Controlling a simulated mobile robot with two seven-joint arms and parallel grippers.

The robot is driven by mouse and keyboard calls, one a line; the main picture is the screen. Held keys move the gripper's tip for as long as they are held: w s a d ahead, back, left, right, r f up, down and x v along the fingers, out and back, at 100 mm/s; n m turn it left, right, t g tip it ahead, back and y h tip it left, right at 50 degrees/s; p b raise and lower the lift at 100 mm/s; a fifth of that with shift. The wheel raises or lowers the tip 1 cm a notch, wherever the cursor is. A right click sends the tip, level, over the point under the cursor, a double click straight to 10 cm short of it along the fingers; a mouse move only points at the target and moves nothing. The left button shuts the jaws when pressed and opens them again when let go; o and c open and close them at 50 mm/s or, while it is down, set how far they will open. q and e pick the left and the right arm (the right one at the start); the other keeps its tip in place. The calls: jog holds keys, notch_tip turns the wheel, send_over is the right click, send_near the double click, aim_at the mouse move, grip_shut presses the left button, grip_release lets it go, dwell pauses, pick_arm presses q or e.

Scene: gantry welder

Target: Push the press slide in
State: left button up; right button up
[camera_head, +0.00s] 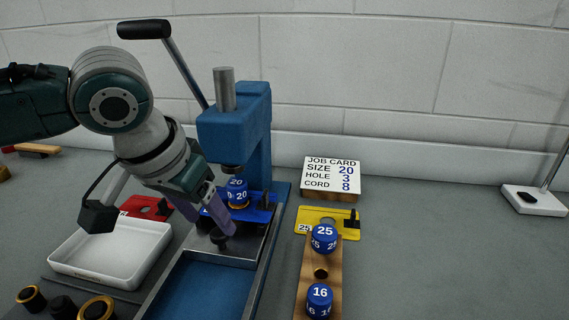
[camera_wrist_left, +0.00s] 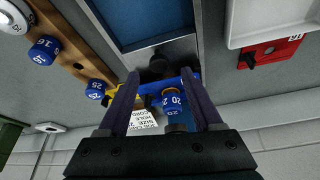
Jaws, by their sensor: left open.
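The blue press (camera_head: 234,128) stands left of centre, with a steel ram and a black-handled lever. Its steel slide (camera_head: 240,248) sits low in the base, with a dark knob (camera_head: 220,240) at its front. The knob also shows between the fingertips in the left wrist view (camera_wrist_left: 157,66). A blue piece marked 20 (camera_head: 237,192) stands under the ram, at a blue plate (camera_head: 262,212). My left gripper (camera_head: 222,226) points down at the slide, its purple fingers open and apart on either side of the knob. Whether either finger touches the knob cannot be told. My right gripper is not in view.
A white tray (camera_head: 72,262) and red plate (camera_head: 150,204) lie left of the press. On the right are a wooden rack (camera_head: 320,272) with blue pieces marked 25 and 16, a yellow plate (camera_head: 345,220) and a job card (camera_head: 331,166). The far right bench is mostly clear.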

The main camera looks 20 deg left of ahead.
pick_arm(q)
jog(key=v, duration=0.6)
jog(key=shift+s+r+p, duration=0.2)
jog(key=shift+r+p, duration=0.1)
jog(key=shift+p, duration=0.15)
